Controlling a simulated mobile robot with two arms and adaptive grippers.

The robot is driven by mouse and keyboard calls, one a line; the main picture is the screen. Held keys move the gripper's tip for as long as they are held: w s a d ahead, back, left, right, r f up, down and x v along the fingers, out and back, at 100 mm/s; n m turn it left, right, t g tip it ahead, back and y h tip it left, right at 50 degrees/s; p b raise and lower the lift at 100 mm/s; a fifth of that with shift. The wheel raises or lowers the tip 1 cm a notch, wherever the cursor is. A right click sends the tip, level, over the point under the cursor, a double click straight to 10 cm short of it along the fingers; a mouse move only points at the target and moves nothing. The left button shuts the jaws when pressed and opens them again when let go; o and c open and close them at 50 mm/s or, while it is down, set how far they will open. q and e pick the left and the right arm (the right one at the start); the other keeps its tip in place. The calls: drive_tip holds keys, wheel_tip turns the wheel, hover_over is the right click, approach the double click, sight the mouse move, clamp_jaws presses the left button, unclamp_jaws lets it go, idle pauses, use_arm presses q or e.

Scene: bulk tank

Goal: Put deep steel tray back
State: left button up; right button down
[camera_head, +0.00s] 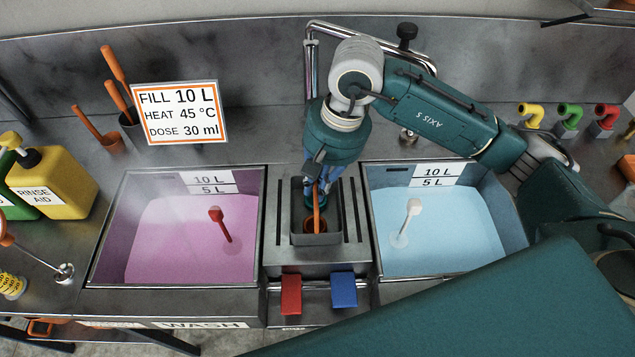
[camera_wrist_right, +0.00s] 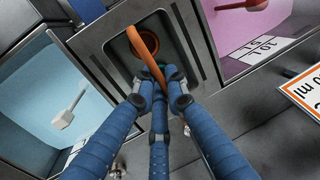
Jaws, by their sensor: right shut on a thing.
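The deep steel tray (camera_head: 316,239) appears to be the narrow steel box in the middle of the counter between the two basins. An orange dipper with a long handle (camera_head: 317,208) stands in it, and its round cup (camera_wrist_right: 143,42) shows inside the box in the right wrist view. My right gripper (camera_head: 318,188) is over the box, pointing down. Its blue fingers (camera_wrist_right: 160,90) are shut around the dipper's orange handle, above the cup. The fingers partly hide the box's far side. My left gripper is not in view.
A pink basin (camera_head: 120,270) lies left and a blue basin (camera_head: 512,245) right, each with a float inside. Red (camera_head: 291,295) and blue (camera_head: 343,290) pedals are in front. A sign (camera_head: 180,113), orange-handled tools and a yellow bottle (camera_head: 62,185) stand left. Coloured taps (camera_head: 569,118) stand back right.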

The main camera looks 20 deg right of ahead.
drive_tip(key=shift+f, duration=0.15)
drive_tip(key=c, duration=1.8)
unclamp_jaws()
drive_tip(key=shift+o, duration=0.2)
drive_tip(key=shift+r+p, duration=0.35)
wheel_tip(320, 180, up, 12)
drive_tip(key=d+b, duration=0.2)
drive_tip(key=b, duration=0.1)
drive_tip(key=shift+s+f+b, duration=0.25)
drive_tip(key=shift+s+b, duration=0.1)
drive_tip(key=shift+d, duration=0.15)
